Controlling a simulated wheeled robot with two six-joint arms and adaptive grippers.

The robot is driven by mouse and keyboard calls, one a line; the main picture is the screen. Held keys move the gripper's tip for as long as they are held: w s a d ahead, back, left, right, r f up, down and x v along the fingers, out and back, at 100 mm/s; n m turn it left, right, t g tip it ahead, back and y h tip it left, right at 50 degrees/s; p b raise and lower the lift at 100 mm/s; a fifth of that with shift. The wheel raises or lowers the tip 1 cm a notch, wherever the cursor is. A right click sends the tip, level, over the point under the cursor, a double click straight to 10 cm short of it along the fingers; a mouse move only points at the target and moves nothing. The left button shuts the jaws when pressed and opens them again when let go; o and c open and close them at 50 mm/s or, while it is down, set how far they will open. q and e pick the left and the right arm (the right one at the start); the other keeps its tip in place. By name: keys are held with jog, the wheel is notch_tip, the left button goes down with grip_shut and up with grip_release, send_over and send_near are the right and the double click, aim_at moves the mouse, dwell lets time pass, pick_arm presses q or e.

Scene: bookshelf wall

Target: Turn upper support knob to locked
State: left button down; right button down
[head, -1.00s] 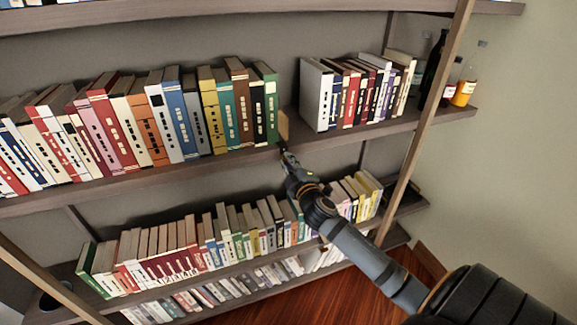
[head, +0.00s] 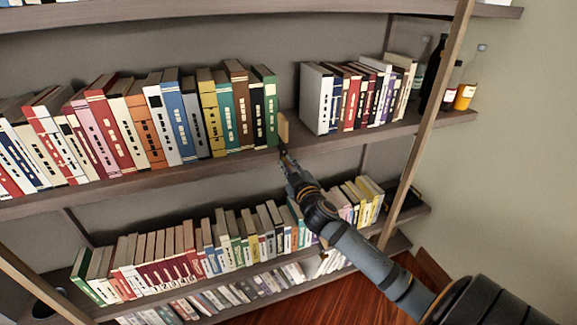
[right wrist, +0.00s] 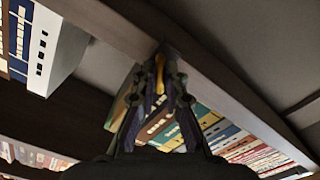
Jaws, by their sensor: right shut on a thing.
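A tan upright support (head: 284,129) stands on the upper book shelf, just right of the green book at the end of the long row. My right gripper (head: 284,151) reaches up to the shelf's front edge right below this support. In the right wrist view, my right gripper (right wrist: 161,62) has its fingers closed around a small yellow-orange piece (right wrist: 160,74), which I take for the upper support knob. The fingers hide most of the knob, so its turn angle cannot be read. My left gripper is not in view.
The upper shelf (head: 200,167) carries a long book row on the left and a shorter row (head: 318,100) on the right, with a gap around the support. Bottles (head: 465,95) stand at the right end. A slanted wooden post (head: 428,120) is right of my arm.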

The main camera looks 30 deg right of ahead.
jog(key=shift+f, duration=0.15)
jog(key=c, duration=1.4)
grip_release()
jog(key=shift+c, duration=0.2)
jog(key=v, duration=1.2)
